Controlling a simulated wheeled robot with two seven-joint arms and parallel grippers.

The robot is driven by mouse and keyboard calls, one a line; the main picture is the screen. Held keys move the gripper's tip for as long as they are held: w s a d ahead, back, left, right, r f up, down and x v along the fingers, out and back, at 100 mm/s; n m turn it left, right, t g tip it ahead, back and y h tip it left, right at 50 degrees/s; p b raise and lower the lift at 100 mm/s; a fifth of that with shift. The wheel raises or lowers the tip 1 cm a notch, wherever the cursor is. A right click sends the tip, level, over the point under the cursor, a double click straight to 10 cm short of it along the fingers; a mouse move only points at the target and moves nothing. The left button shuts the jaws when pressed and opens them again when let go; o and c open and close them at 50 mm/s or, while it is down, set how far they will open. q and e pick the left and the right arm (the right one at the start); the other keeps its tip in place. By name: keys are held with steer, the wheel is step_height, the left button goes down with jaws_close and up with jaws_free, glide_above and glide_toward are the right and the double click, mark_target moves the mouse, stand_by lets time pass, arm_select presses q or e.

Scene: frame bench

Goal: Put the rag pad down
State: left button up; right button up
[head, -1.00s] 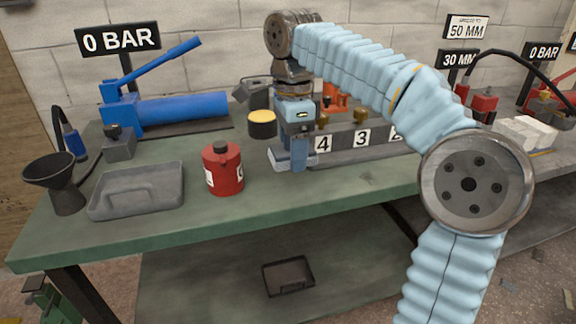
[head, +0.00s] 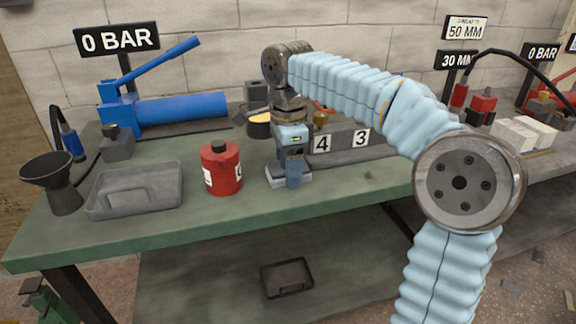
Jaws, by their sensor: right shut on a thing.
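The rag pad (head: 304,178) is a small flat pale grey-blue pad at the middle of the green bench (head: 235,208), right of the red can. My right gripper (head: 292,180) points down and is shut on it. The fingers hide part of the pad. It is low over the bench top; I cannot tell whether it touches. My left gripper is out of view.
A red can (head: 222,170) stands close left of the pad. A grey tray (head: 135,192), a funnel (head: 52,185) and a blue hand pump (head: 170,110) are farther left. A numbered dark block (head: 345,155) lies right. The front strip of bench is clear.

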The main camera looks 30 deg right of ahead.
steer(key=shift+s+a+f, duration=0.1)
steer(key=shift+f, duration=0.5)
steer(key=o, duration=1)
steer(key=shift+f, duration=0.15)
step_height(320, 180, up, 9)
steer(key=shift+p, duration=1.2)
step_height(320, 180, up, 4)
steer(key=shift+f, duration=0.1)
steer(key=shift+r, duration=0.5)
